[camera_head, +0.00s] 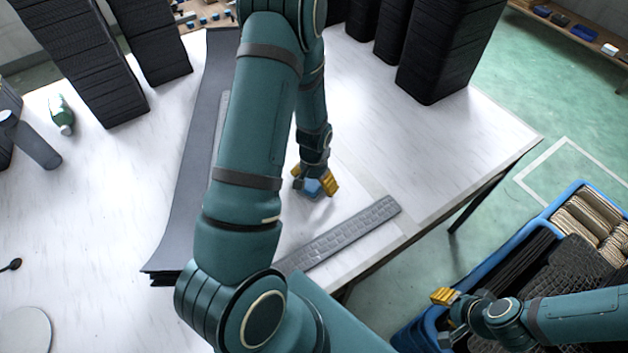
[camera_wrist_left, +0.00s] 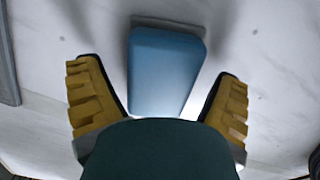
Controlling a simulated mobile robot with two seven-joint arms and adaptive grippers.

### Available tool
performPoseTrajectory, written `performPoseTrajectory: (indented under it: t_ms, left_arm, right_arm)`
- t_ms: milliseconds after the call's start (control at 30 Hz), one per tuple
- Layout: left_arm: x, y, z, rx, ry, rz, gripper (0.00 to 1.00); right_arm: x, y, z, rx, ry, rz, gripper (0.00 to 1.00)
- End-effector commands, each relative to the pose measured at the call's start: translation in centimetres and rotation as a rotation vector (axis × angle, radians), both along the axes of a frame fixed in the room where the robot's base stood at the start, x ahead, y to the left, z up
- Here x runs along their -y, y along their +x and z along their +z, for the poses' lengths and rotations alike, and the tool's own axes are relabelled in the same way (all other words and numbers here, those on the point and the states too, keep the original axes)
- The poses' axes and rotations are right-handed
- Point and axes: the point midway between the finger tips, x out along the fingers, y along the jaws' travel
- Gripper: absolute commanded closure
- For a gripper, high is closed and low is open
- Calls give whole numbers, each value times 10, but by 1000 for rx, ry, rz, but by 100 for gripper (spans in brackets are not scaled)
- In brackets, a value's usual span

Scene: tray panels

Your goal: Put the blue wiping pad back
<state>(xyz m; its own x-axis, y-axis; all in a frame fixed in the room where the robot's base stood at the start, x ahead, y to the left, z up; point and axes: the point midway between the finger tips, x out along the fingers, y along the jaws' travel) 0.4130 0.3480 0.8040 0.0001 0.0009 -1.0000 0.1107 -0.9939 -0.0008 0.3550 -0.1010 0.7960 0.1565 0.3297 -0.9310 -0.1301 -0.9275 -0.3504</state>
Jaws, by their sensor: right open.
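The blue wiping pad (camera_head: 313,189) lies on the white table under my left gripper (camera_head: 315,182). In the left wrist view the pad (camera_wrist_left: 165,72) is a rounded blue block between the two yellow fingertips of my left gripper (camera_wrist_left: 160,100), with a gap on each side. The left gripper is open and empty, and its own palm hides the pad's near end. My right gripper (camera_head: 446,298) is open and empty, off the table's edge at lower right, near the blue crate.
A grey slotted strip (camera_head: 345,233) lies close to the pad at the table's front edge. Dark long panels (camera_head: 182,190) lie to the left. Black stacks (camera_head: 450,50) stand at the back. A blue crate (camera_head: 568,195) holds panels at right. The table's right part is clear.

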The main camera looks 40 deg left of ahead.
Motion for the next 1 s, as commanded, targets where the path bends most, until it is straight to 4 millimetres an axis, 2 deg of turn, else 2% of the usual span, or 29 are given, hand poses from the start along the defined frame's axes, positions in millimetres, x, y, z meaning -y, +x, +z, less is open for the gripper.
performPoseTrajectory:
  t_ms: [233,367,800,1000]
  left_arm:
    - [0,0,1,0,0,0,9]
    - [0,1,10,3,0,0,9]
    - [0,1,95,5,1,-1,9]
    - [0,0,118,1,0,0,9]
  right_arm:
    - [0,0,1,1,0,0,61]
    - [0,2,5,3,0,-2,61]
    - [1,7,20,15,-4,-11,61]
    - [1,8,24,18,-4,-14,61]
